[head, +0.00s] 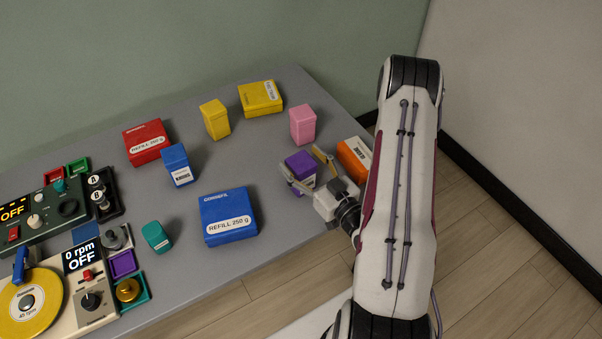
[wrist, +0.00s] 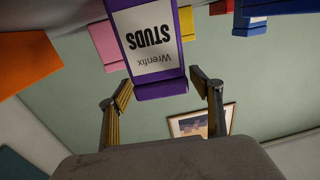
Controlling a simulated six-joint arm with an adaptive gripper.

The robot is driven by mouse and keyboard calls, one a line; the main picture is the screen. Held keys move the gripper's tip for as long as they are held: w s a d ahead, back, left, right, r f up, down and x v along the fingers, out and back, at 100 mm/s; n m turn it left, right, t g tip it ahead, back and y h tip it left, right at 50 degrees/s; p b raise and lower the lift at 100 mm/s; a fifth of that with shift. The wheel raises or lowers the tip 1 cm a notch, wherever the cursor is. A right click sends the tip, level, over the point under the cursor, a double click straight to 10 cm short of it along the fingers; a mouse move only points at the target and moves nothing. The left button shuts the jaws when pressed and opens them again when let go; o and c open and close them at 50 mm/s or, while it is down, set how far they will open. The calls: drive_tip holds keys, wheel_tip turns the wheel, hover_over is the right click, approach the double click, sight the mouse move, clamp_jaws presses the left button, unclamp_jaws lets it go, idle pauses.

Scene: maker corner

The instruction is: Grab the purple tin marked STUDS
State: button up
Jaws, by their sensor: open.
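The purple tin (head: 300,164) stands on the grey table near its right side. In the wrist view the purple tin (wrist: 152,45) appears upside down, with a white label reading "Wrenfix STUDS". My gripper (head: 306,172) is open, with one finger on each side of the tin in the head view. In the wrist view the fingertips of my gripper (wrist: 162,87) lie either side of the tin's near end, with gaps visible. The tin's lower front is partly hidden by my gripper in the head view.
An orange box (head: 355,154) stands close to the right of my gripper. A pink tin (head: 303,123) stands behind the purple one. A blue refill box (head: 228,215) lies to the left, with clear table (head: 262,165) between.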

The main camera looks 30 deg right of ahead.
sight(294, 155)
drive_tip(key=shift+w+a+f, duration=0.1)
drive_tip(key=shift+w+a, duration=0.05)
drive_tip(key=shift+w, duration=0.6)
drive_tip(key=shift+w+a+f, duration=0.1)
drive_tip(key=shift+w+a, duration=0.05)
drive_tip(key=shift+w, duration=1.65)
drive_tip(key=shift+c, duration=0.5)
drive_tip(key=c, duration=1.3)
drive_tip(key=shift+o, duration=0.2)
drive_tip(key=shift+r, duration=0.15)
wheel_tip(294, 155, up, 10)
drive_tip(key=shift+f, duration=0.2)
